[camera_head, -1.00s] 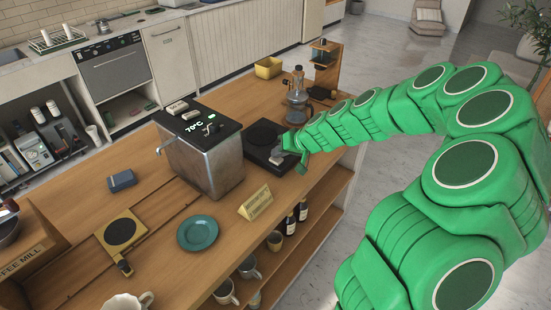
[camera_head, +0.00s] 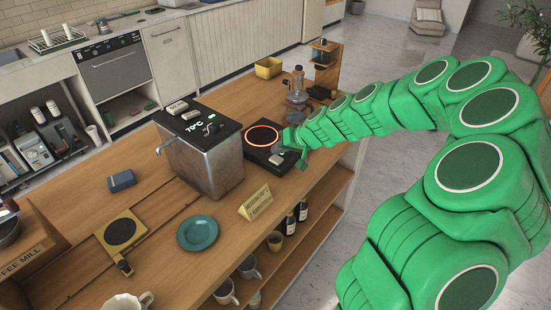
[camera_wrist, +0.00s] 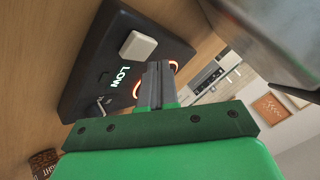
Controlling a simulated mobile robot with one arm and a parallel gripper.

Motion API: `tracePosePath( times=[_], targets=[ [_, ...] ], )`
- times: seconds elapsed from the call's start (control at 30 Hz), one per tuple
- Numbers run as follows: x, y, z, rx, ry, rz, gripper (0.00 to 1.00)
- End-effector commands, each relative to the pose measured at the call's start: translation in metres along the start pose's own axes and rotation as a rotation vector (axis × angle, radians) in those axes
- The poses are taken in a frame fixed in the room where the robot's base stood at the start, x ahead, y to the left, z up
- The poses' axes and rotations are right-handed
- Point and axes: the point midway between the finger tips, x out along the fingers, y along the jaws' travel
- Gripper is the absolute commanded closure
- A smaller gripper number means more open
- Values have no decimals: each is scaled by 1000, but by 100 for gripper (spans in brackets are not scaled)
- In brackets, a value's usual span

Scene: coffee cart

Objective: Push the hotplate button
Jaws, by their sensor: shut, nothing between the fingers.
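The black hotplate (camera_head: 257,154) stands on the wooden counter, right of the metal water boiler. Its round ring (camera_head: 263,137) glows orange-red. In the wrist view, the hotplate (camera_wrist: 84,80) carries a pale square button (camera_wrist: 138,46) and a lit "LOW" display (camera_wrist: 122,77). The glowing ring is partly hidden behind my fingers there. My gripper (camera_head: 301,160) is at the hotplate's right front end in the head view.
The metal boiler (camera_head: 207,163), showing 70°C, stands close left of the hotplate. A glass carafe (camera_head: 297,92) stands behind my gripper. A yellow sign (camera_head: 256,203) stands at the counter's front edge. A teal plate (camera_head: 198,233) lies farther left.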

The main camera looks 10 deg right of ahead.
Motion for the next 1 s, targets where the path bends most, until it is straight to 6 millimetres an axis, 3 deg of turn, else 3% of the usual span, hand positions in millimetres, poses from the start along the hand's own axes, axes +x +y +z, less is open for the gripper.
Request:
tracePosePath(
  times=[0.47,1.0],
  targets=[
    [-4,-3,-3,-1,1,0,100],
    [-32,-24,-24,-3,0,-1,100]
  ],
)
